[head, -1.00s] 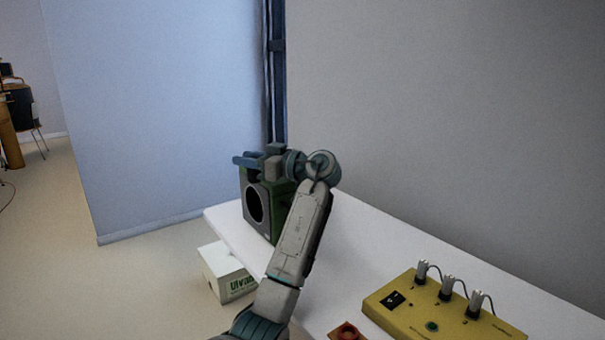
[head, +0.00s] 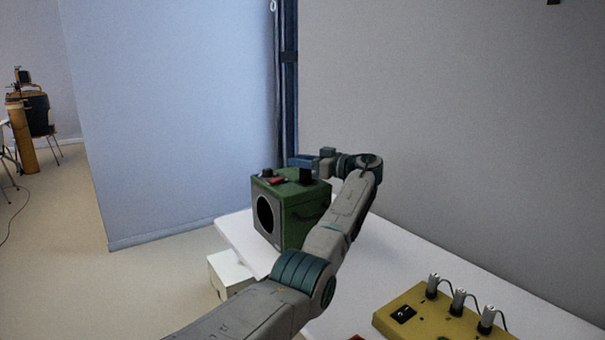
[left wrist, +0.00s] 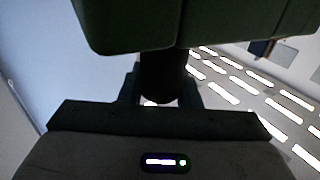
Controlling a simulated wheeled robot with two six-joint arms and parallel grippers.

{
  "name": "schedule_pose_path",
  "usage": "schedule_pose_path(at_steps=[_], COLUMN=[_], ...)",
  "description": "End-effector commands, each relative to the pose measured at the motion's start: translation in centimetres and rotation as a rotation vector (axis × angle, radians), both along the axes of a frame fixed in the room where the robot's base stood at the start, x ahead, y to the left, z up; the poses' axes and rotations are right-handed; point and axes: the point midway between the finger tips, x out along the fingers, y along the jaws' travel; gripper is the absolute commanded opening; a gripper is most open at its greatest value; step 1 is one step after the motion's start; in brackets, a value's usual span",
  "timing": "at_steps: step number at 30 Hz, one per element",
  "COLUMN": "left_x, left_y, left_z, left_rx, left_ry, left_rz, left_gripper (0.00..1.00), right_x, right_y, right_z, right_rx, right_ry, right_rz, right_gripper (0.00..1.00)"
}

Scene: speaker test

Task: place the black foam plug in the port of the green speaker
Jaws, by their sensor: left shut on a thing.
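The green speaker (head: 300,212) stands on the white table, its round dark cone facing left. Black pieces and a red piece sit on its top. In the left wrist view the gripper (left wrist: 165,88) is shut on the black foam plug (left wrist: 163,78), a dark cylinder. The speaker's green body (left wrist: 190,25) fills the top of that view and overlaps the plug's far end. The port is not visible, so I cannot tell whether the plug touches it. My right gripper is out of view.
A yellow box (head: 425,317) with several cabled plugs stands on the near right of the white table (head: 400,258). A white carton (head: 229,273) is beside the table's left edge. A grey wall (head: 450,130) rises behind the table. The table between speaker and yellow box is clear.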

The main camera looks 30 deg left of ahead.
Motion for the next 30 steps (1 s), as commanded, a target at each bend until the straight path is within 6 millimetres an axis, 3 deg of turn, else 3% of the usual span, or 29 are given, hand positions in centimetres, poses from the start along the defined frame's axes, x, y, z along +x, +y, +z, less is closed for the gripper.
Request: schedule_pose_path(at_steps=[6, 14, 26, 27, 30], left_x=[0.5, 0.4, 0.4, 0.4, 0.4], left_y=[-0.1, -0.1, -0.1, -0.1, -0.1], left_z=[-0.4, -3.5, -3.7, -3.7, -3.6], left_rx=[0.000, 0.000, 0.000, 0.000, 0.000], left_ry=[0.001, 0.002, 0.000, 0.000, 0.000], left_rz=[0.000, 0.000, 0.000, 0.000, 0.000], left_gripper=[0.09, 0.09, 0.09, 0.36, 0.52], right_x=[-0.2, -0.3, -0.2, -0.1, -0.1], right_y=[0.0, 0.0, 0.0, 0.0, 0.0], right_z=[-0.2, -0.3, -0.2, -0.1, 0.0], right_rx=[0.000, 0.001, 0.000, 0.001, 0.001], right_ry=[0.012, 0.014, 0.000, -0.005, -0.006], right_rz=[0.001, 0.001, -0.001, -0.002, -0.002], right_gripper=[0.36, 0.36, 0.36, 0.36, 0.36])
